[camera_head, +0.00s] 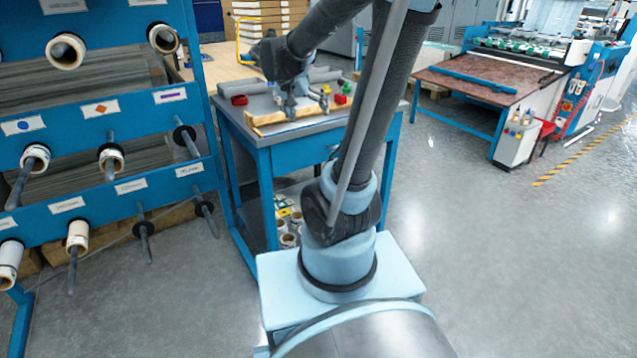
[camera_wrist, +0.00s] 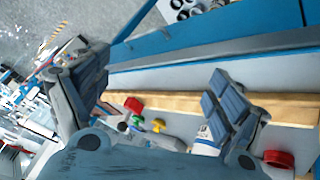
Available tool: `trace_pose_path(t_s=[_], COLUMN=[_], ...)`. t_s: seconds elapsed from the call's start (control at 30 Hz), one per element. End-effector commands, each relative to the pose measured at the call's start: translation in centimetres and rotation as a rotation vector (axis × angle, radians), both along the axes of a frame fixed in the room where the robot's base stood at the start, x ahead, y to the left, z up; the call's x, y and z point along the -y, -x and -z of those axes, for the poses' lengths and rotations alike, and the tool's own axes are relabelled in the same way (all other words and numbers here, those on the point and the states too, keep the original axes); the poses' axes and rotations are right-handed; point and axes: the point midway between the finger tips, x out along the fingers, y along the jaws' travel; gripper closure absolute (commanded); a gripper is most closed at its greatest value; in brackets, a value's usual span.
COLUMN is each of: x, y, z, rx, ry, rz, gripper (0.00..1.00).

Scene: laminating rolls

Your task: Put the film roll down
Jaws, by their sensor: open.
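My gripper (camera_head: 292,108) is over the blue-framed worktable (camera_head: 262,143), close to its top. In the wrist view my gripper (camera_wrist: 158,82) has its two dark fingers spread wide, with nothing held between them. A white cylinder (camera_wrist: 205,146) stands behind the right finger, partly hidden; I cannot tell whether it is a film roll. Several film rolls (camera_head: 289,240) stand on the table's lower shelf, and rolls on that shelf also show in the wrist view (camera_wrist: 182,5). More film rolls (camera_head: 66,51) hang on pegs of the blue rack.
A wooden strip (camera_wrist: 170,101) lies along the table's edge. A red tape roll (camera_head: 239,100) and small red and yellow items (camera_head: 341,99) are on the top. The blue rack (camera_head: 70,112) with protruding pegs stands left. A machine (camera_head: 530,60) stands far right; the floor before it is clear.

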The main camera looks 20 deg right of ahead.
Motion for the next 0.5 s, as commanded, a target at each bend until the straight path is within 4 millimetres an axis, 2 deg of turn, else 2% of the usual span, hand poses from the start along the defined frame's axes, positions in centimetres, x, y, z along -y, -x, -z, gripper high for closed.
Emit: trace_pose_path(t_s=[0.03, 0.1, 0.27, 0.5], x=[0.4, 0.6, 0.6, -0.4], y=[1.8, 4.0, 8.8, 15.5], z=[0.5, 1.2, 3.1, 6.3], rx=[-0.027, -0.065, -0.142, -0.229], ry=[-0.018, -0.044, -0.108, -0.211], rz=[-0.016, -0.048, -0.124, -0.253], gripper=[0.12, 0.12, 0.12, 0.12])
